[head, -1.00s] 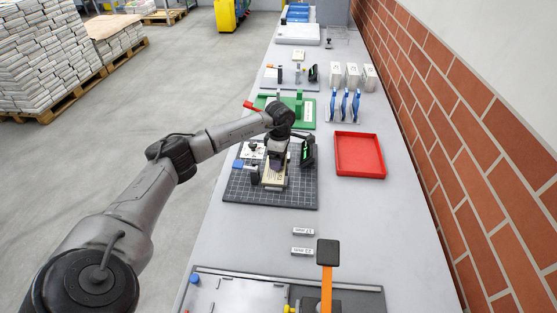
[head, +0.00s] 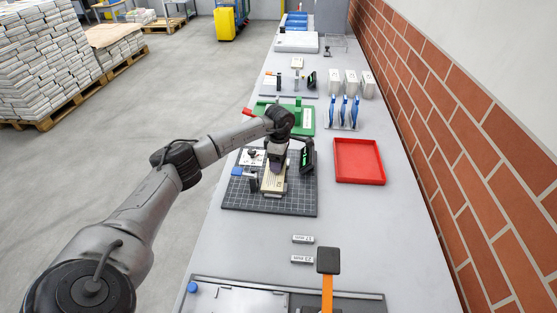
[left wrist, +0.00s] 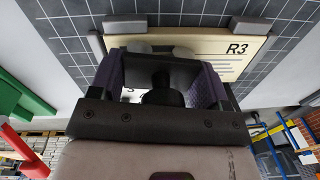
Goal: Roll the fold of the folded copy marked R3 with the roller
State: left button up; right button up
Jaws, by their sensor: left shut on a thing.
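The cream folded copy marked R3 (head: 273,184) lies on the dark gridded mat (head: 232,202). Its R3 label shows in the left wrist view (left wrist: 237,48). My left gripper (head: 278,162) points down over the far part of the copy. In the left wrist view my gripper (left wrist: 160,78) is shut on the roller's dark handle (left wrist: 160,95), between purple pads. A grey rounded part of the roller (left wrist: 150,48) shows by the copy's edge. Whether the roller touches the copy is hidden. My right gripper is out of view.
A dark stand with a green display (head: 307,157) stands at the mat's right. A red tray (head: 359,162) lies farther right; a green fixture (head: 303,117) is behind. Bench between mat and blocks is clear.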

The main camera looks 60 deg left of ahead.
aim_at(276, 181)
pick_arm(q)
jog(key=shift+s+d+p, duration=0.4)
jog(key=shift+d+p, duration=0.05)
jog(key=shift+d, duration=0.05)
jog(key=shift+s+d, duration=0.15)
jog(key=shift+d, duration=0.05)
jog(key=shift+s+d+f+p, duration=0.1)
jog(key=shift+s+d+p, duration=0.35)
jog(key=shift+p, duration=0.2)
jog(key=shift+d, duration=0.2)
jog(key=shift+s+d+p, duration=0.45)
jog(key=shift+d+p, duration=0.1)
jog(key=shift+p, duration=0.1)
jog(key=shift+s+d+p, duration=0.5)
jog(key=shift+d+p, duration=0.05)
jog(key=shift+d, duration=0.1)
